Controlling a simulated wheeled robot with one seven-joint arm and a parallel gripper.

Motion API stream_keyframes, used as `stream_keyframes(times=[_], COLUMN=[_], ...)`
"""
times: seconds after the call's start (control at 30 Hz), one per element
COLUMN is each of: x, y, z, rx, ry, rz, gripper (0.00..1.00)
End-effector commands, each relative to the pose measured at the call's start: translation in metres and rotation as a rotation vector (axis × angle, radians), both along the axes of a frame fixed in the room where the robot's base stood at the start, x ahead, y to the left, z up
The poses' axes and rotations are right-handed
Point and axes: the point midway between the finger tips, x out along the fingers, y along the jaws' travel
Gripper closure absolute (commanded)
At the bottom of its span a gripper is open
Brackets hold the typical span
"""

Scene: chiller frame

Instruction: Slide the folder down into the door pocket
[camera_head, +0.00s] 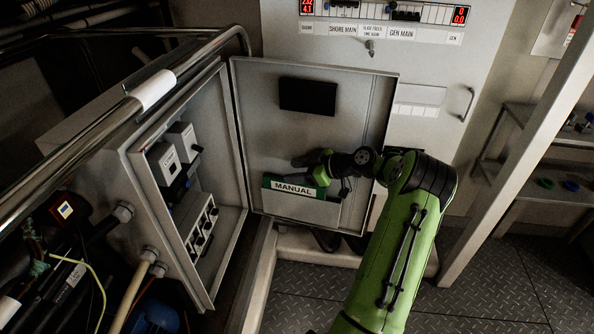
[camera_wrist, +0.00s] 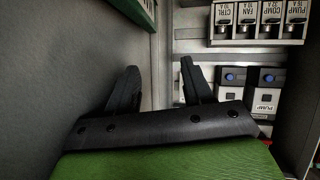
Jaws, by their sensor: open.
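The green folder (camera_head: 290,188) with a white "MANUAL" label stands in the grey door pocket (camera_head: 300,208) on the inside of the open door. Its green upper strip shows above the pocket's front; the lower part is hidden. A green strip of the folder (camera_wrist: 143,10) also shows at the top of the wrist view. My gripper (camera_head: 300,161) is just above the folder, close to the door panel, pointing left. In the wrist view my gripper (camera_wrist: 158,66) has its two black fingers spread, with nothing between them. I cannot tell whether it touches the folder.
The open cabinet (camera_head: 190,200) with breakers and switches is left of the door. A dark rectangular plate (camera_head: 308,97) is on the door above my gripper. A metal rail (camera_head: 190,62) crosses the upper left. The chequered floor (camera_head: 490,290) at right is clear.

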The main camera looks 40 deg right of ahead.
Motion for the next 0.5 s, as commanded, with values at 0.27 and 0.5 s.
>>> stream_keyframes(times=[0.27,0.5], x=[-0.024,-0.081], y=[-0.012,-0.037], z=[0.015,0.046], rx=[-0.003,-0.001], ry=[0.000,-0.002], rz=[-0.006,-0.006], gripper=[0.49,0.49])
